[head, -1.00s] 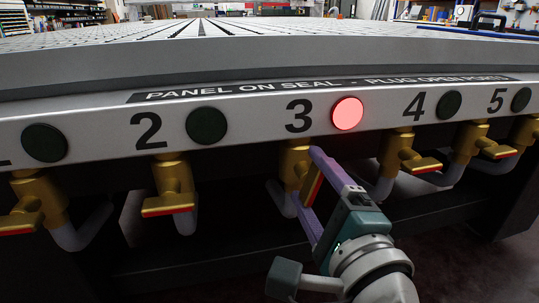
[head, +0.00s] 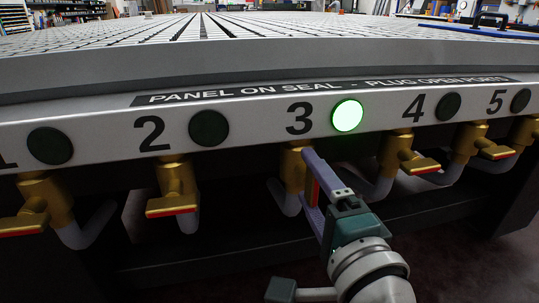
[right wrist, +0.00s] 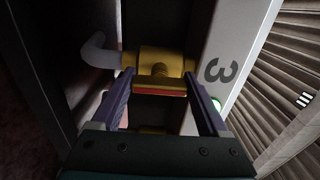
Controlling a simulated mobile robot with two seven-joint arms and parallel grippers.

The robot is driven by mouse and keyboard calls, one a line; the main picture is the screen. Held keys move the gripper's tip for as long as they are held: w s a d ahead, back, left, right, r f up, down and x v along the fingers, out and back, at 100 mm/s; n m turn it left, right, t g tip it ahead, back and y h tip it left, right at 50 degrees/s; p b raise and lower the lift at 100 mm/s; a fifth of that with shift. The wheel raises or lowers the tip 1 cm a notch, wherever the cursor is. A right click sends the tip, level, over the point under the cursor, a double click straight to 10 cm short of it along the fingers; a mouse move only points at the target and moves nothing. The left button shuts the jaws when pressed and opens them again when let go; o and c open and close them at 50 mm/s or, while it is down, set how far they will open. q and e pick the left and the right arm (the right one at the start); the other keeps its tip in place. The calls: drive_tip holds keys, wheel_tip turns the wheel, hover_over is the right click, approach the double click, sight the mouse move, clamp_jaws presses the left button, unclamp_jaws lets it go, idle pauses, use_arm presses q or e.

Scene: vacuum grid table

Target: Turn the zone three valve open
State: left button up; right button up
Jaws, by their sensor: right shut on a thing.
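The zone three valve (head: 293,168) is a brass body below the number 3 on the table's front panel. Its red-edged handle (head: 314,190) sits between the fingers of my right gripper (head: 307,184), which is shut on it. In the right wrist view the brass valve (right wrist: 160,60) is straight ahead and the handle (right wrist: 160,92) spans the gap between both purple fingers. The round lamp (head: 347,115) beside the 3 glows green; its edge also shows in the right wrist view (right wrist: 216,104). My left gripper is not in view.
Similar brass valves stand to both sides: valve 2 (head: 175,185) on the left, valve 4 (head: 400,155) on the right. Their lamps are dark. The slatted table top (head: 200,32) overhangs them. The space under the panel is dark.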

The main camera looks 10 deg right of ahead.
drive_tip(key=o, duration=1.2)
drive_tip(key=shift+o, duration=0.2)
drive_tip(key=s+p, duration=0.2)
drive_tip(key=s, duration=0.8)
drive_tip(key=shift+d, duration=0.15)
